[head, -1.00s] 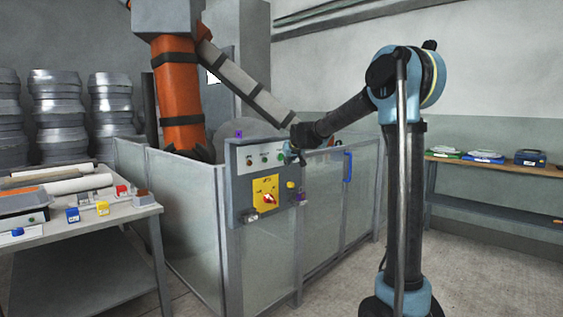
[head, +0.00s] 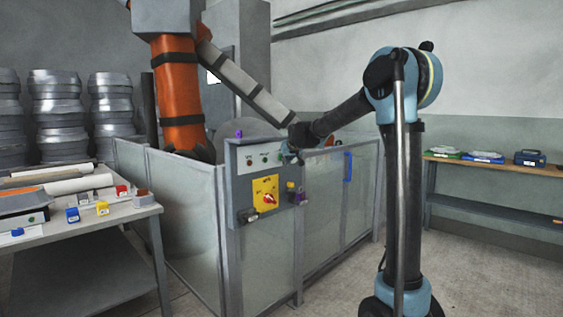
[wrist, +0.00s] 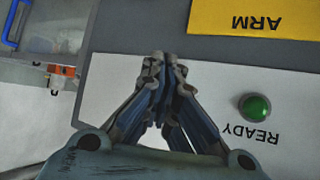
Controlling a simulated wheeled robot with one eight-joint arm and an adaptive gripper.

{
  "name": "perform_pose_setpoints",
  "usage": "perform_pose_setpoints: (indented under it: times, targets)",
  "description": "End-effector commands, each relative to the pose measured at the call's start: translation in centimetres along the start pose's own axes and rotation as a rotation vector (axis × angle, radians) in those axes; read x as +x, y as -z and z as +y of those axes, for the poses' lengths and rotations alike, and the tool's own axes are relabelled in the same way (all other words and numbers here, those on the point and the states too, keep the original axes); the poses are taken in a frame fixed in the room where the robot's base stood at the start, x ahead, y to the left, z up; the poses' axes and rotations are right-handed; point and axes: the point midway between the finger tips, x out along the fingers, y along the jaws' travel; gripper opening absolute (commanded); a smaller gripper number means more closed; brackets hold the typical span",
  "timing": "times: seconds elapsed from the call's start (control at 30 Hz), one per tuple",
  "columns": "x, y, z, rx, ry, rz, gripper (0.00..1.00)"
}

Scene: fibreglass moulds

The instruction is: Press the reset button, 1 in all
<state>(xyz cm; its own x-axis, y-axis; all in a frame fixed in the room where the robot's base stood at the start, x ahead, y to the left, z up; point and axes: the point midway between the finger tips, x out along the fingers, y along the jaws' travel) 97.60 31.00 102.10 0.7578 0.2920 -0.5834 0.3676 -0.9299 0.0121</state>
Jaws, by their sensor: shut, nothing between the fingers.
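The grey control panel (head: 243,170) stands on the fence corner, with a white strip (head: 257,159) of small lamps or buttons above a yellow plate (head: 261,184) carrying a red rotary switch (head: 267,198). My gripper (head: 291,156) is at the strip's right end. In the wrist view my gripper (wrist: 163,62) is shut and empty over the white strip (wrist: 105,75), which appears upside down. A green round button or lamp (wrist: 255,107) marked READY lies right of the fingers. No reset label is readable; the fingers hide part of the strip. I cannot tell whether they touch it.
A yellow ARM plate (wrist: 235,18) borders the strip. The fence (head: 180,200) encloses an orange robot (head: 181,90). A cluttered table (head: 75,225) stands left, a shelf (head: 480,170) right. The floor in front right is open.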

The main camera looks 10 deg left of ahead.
Motion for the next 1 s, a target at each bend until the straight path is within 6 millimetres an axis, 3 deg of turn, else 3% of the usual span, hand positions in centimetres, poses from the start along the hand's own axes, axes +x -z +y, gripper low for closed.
perform_pose_setpoints:
  times: [1.0]
  targets:
    - [-0.3,-0.22,0.18,0.001,0.0,0.0,0.0]
